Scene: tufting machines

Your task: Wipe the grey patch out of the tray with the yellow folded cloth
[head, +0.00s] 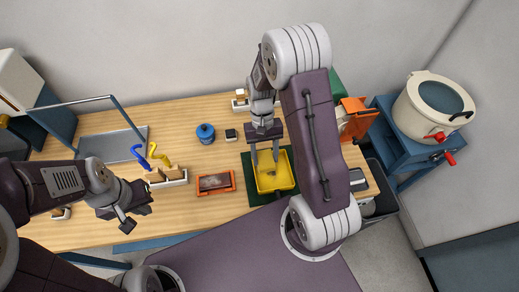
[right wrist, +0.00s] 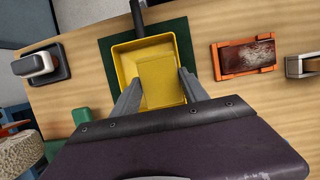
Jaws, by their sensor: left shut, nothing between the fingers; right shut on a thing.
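The yellow tray (head: 262,185) lies on a dark green mat near the table's front edge; it also shows in the right wrist view (right wrist: 121,65). A small grey patch (head: 271,172) shows on its floor in the head view. My right gripper (head: 266,165) points down into the tray. It is shut on the yellow folded cloth (right wrist: 158,78), which spans between its fingers (right wrist: 160,88) and looks much like the tray in colour. In the right wrist view the grey patch is not visible. My left gripper (head: 126,222) is shut and empty, over the table's front left.
An orange-framed tray with a brown surface (head: 214,183) lies left of the mat (head: 250,165). A white block holder (head: 170,180), blue jar (head: 205,133) and small black box (head: 231,135) stand further left and back. A dark-based device (right wrist: 42,63) sits on the other side.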

